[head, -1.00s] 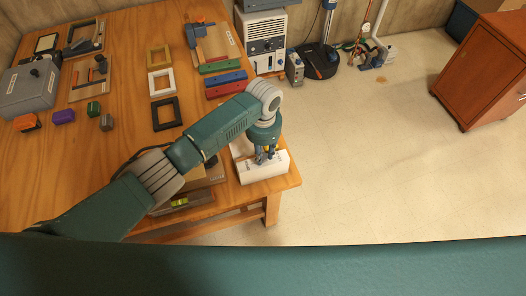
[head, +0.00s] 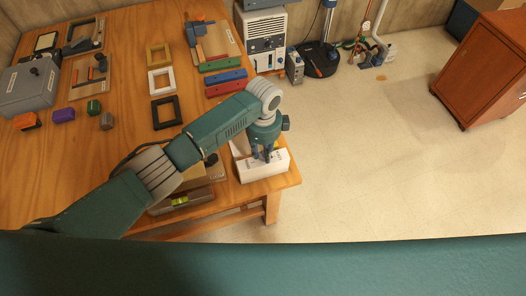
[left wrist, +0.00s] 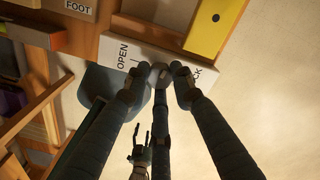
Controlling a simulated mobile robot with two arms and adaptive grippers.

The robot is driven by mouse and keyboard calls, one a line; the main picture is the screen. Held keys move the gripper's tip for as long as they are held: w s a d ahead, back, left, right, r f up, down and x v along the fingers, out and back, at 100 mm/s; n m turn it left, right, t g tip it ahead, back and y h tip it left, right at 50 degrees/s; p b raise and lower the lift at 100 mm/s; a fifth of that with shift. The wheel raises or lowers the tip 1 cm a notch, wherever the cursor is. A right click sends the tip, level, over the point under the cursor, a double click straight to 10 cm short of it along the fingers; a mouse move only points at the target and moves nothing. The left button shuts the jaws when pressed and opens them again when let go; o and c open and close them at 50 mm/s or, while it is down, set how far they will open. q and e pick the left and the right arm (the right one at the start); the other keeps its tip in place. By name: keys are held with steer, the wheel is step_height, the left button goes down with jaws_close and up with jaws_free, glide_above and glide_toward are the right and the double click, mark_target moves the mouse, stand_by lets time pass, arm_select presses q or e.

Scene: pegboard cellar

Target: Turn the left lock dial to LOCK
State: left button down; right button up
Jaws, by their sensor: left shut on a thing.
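A white block (head: 277,171) stands at the front right corner of the wooden table. In the left wrist view its white face (left wrist: 116,33) shows the words OPEN on the left and LOCK, partly covered, on the right. A small grey dial (left wrist: 158,70) sits between the words. My left gripper (head: 263,158) points down at the block. Its fingers (left wrist: 156,76) are closed around the dial and cover much of it, so I cannot tell where the dial points. No second dial is clear to me.
A yellow piece (left wrist: 213,27) with a dark spot lies beside the white face. Red (head: 226,88), blue (head: 226,76) and green bars (head: 221,65) and a black frame (head: 166,113) lie farther back. Open floor (head: 400,170) lies right of the table.

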arm_select(q)
steer(key=m, duration=0.4)
steer(key=shift+w+d+r+b, duration=0.1)
steer(key=shift+d+r+b, duration=0.1)
steer(key=shift+b, duration=0.1)
steer(key=m, duration=0.3)
steer(key=shift+f+m+b, duration=0.1)
steer(key=shift+m+b, duration=0.2)
steer(key=shift+b, duration=0.1)
steer(key=m+b, duration=0.1)
steer(key=m, duration=0.3)
steer(key=shift+a+m+b, duration=0.1)
steer(key=shift+m+b, duration=0.7)
steer(key=shift+m, duration=1.3)
steer(key=c, duration=1.5)
jaws_free()
steer(key=shift+s, duration=0.25)
steer(key=shift+o, duration=0.2)
steer(key=shift+a, duration=0.1)
